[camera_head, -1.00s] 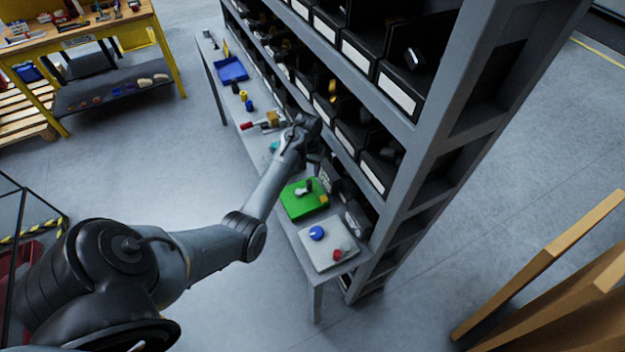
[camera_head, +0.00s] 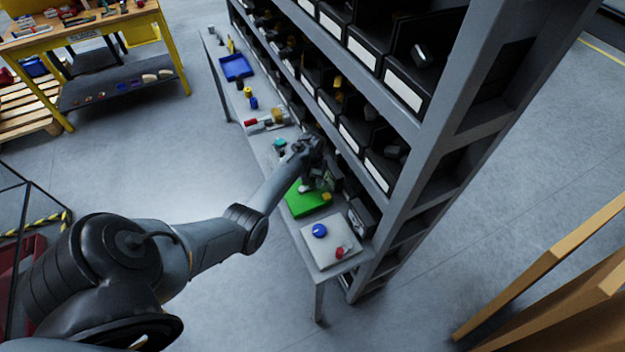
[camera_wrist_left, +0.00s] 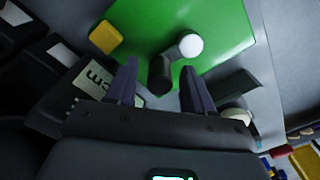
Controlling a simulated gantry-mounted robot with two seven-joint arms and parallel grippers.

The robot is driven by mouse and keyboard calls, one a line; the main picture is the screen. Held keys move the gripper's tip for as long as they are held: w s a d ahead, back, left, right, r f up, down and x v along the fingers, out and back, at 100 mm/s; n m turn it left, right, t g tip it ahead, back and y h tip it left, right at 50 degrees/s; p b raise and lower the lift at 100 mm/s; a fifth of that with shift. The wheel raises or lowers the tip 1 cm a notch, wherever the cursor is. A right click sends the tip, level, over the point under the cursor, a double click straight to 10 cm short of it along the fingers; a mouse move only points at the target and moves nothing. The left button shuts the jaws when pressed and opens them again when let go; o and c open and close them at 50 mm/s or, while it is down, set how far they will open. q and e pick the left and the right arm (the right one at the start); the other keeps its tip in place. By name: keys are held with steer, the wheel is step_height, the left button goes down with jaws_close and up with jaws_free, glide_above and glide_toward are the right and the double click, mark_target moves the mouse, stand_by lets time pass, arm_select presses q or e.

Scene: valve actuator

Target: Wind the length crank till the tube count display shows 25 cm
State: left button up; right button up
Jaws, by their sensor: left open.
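The green plate (camera_head: 303,205) lies on the narrow grey table. In the left wrist view the plate (camera_wrist_left: 225,25) carries a crank (camera_wrist_left: 162,73) with a dark arm and a white round knob (camera_wrist_left: 190,46). My left gripper (camera_wrist_left: 159,68) is open, its two fingers on either side of the crank's dark end. I cannot tell whether they touch it. In the head view my left gripper (camera_head: 314,180) is over the plate's far part and partly hides the crank. A pale display (camera_wrist_left: 95,80) with dark characters is partly hidden by a finger; its reading is unclear.
A yellow block (camera_wrist_left: 104,37) sits on the plate's edge. A light panel with a blue knob (camera_head: 320,230) and a red knob (camera_head: 341,252) lies at the table's near end. The bin shelf (camera_head: 440,140) stands close along the table's right side.

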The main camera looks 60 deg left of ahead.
arm_select(q)
jaws_close()
steer(key=shift+r, duration=0.1)
